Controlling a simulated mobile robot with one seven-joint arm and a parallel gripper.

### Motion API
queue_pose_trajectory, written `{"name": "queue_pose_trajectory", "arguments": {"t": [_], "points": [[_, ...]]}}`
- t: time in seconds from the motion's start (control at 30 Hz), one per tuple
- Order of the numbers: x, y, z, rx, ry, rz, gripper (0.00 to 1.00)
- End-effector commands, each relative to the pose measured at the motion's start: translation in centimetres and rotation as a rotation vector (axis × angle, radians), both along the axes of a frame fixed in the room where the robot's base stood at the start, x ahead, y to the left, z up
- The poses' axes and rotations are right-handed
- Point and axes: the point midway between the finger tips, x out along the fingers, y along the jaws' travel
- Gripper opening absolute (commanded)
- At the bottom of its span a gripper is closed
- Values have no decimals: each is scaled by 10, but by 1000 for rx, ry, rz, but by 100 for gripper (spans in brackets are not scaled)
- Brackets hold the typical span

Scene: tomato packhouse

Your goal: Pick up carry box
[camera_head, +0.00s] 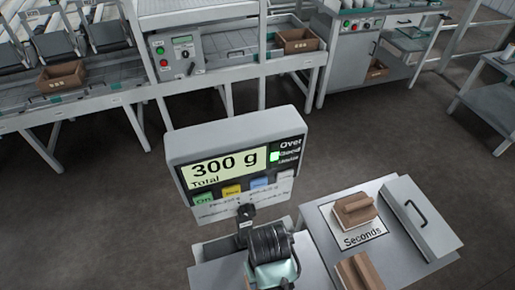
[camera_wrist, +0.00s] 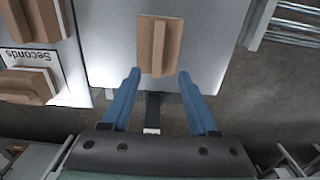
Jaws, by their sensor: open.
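Which brown box is the carry box is not marked. In the wrist view, one brown box with a raised strip along its top (camera_wrist: 152,42) sits on a pale grey surface (camera_wrist: 105,55), just beyond my fingertips and roughly centred between them. My gripper (camera_wrist: 158,74) is open and empty, with its two blue fingers apart. Two similar boxes are at the left of the wrist view: one by the "Seconds" label (camera_wrist: 27,82) and one above it (camera_wrist: 42,18). In the head view, one box (camera_head: 354,208) sits on the Seconds mat and another (camera_head: 357,273) is cut off at the bottom edge.
A display (camera_head: 235,160) reading "300 g Total" stands behind my arm, with a green light lit. A panel with a black handle (camera_head: 425,215) is right of the mat. Conveyor benches with brown cartons (camera_head: 62,76) run along the back. The floor (camera_head: 420,140) between is clear.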

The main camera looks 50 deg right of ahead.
Motion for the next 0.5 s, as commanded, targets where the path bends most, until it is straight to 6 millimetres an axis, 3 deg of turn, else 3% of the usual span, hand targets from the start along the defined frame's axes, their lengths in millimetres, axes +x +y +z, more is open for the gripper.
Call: {"name": "queue_pose_trajectory", "arguments": {"t": [0.2,0.5], "points": [[-1,0,-42,1,2,0,60],[0,-1,-65,-1,-1,1,60]]}}
